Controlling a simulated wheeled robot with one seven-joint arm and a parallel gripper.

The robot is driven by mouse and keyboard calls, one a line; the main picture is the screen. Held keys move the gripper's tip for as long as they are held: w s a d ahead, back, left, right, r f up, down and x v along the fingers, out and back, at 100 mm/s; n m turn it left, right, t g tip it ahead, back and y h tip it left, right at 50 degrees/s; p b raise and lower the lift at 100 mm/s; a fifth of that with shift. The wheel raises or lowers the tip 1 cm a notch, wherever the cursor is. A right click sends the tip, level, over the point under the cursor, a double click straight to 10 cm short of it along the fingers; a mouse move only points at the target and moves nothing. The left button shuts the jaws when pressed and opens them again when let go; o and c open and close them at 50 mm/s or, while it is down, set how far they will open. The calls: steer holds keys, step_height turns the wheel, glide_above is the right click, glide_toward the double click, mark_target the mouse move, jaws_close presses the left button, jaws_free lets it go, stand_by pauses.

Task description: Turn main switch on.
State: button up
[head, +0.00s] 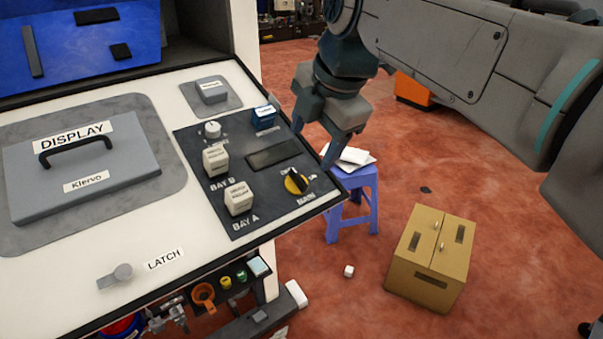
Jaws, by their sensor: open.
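The main switch (297,182) is a yellow rotary knob with a black handle, labelled MAIN, at the lower right of a dark control panel (243,216). Small markings sit around it, too small to read with certainty. My gripper (312,147) is open and empty, with its fingers pointing down. In the picture its fingertips lie above and to either side of the knob, apart from it. The exact height over the panel cannot be told.
The panel also bears two white blocks (239,198), a blue block (264,117) and a small white knob (212,130). A display lid (130,180) and a latch (122,273) are at left. A blue stool (366,195) and a cardboard box (429,260) stand on the floor.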

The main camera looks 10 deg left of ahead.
mark_target(299, 177)
steer(key=x, duration=1)
